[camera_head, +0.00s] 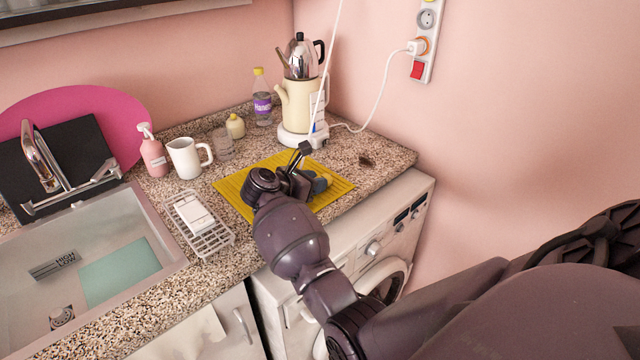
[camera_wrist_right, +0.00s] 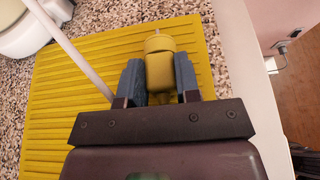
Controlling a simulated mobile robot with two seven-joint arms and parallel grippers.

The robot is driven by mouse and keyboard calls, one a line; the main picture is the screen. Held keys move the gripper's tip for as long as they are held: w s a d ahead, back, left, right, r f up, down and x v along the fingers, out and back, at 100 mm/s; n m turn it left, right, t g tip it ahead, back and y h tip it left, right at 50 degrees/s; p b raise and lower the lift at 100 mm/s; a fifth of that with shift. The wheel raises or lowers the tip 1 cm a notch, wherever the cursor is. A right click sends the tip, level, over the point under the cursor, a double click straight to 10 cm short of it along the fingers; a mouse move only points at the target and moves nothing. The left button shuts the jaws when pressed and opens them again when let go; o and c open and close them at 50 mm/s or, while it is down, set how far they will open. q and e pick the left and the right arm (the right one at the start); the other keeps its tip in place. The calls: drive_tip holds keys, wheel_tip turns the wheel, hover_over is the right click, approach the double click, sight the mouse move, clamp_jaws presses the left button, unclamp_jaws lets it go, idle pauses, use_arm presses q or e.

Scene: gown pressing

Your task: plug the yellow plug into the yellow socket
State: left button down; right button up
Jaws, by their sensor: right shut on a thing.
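My right gripper (camera_head: 322,184) is low over the yellow ribbed mat (camera_head: 232,190) on the counter. In the right wrist view the grey-blue fingers (camera_wrist_right: 159,82) are closed on both sides of a rounded yellow body, which looks like the yellow plug (camera_wrist_right: 160,68). Its lower end is hidden by the gripper. The power strip (camera_head: 421,70) is on the wall at upper right. An orange-yellow ring, perhaps the yellow socket (camera_head: 424,39), shows around a white plug (camera_head: 416,47) in it. My left gripper is not in view.
A cream teapot (camera_head: 297,103) on a white base stands behind the mat. A bottle (camera_head: 262,100), a mug (camera_head: 186,158) and a wire rack (camera_head: 207,237) are to the left. A white cable (camera_wrist_right: 77,50) runs beside the gripper. A washing machine (camera_head: 330,262) is below the counter.

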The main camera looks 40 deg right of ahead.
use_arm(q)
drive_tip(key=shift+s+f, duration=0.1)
